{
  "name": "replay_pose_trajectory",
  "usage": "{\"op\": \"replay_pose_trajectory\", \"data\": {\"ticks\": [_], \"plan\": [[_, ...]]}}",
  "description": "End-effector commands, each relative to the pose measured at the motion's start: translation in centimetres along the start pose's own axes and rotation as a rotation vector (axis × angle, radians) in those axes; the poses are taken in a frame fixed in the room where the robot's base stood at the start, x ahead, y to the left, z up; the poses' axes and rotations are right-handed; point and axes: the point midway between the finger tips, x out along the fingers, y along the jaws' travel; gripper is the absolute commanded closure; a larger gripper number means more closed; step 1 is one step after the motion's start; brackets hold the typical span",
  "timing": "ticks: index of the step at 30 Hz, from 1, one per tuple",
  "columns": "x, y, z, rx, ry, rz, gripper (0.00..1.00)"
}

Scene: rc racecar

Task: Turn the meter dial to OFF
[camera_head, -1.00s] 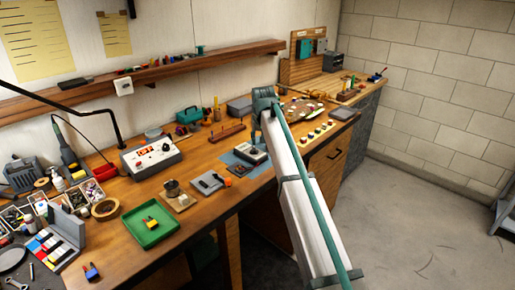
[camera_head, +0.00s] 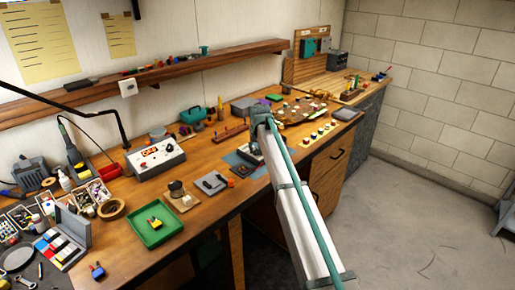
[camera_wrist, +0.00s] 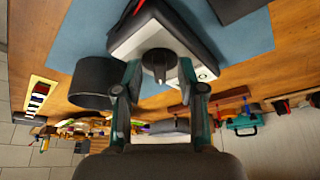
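The meter (camera_head: 247,155) lies on a blue mat (camera_head: 232,159) on the workbench, partly hidden behind my arm in the head view. In the wrist view the meter (camera_wrist: 193,48) fills the top middle, with a pale face and a dark body. Its dark round dial (camera_wrist: 160,62) has a raised grip. My gripper (camera_wrist: 159,76) is open, with one finger on each side of the dial. Gaps show between the fingers and the dial grip; I cannot tell whether either finger touches the meter's face. The dial's markings are not readable.
A dark cylinder (camera_wrist: 93,82) stands beside the left finger in the wrist view. In the head view, a power unit (camera_head: 155,157), a green tray (camera_head: 136,232) and small parts crowd the bench. The floor (camera_head: 420,215) at right is clear.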

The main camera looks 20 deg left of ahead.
Motion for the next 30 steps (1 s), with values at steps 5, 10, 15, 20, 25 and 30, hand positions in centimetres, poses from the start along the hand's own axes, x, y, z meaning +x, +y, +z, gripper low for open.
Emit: {"op": "replay_pose_trajectory", "data": {"ticks": [5, 10, 15, 20, 25, 30], "plan": [[0.3, 0.02, 0.01, 0.0, 0.0, 0.0, 0.6], [0.3, 0.02, 0.02, 0.0, 0.0, 0.0, 0.64], [0.29, 0.02, 0.03, 0.0, 0.0, 0.0, 0.92], [0.29, 0.02, 0.03, 0.0, 0.0, 0.0, 1.0], [0.29, 0.03, 0.03, -0.004, -0.001, -0.002, 1.0], [0.32, 0.11, 0.05, -0.036, -0.001, -0.015, 1.0]]}}
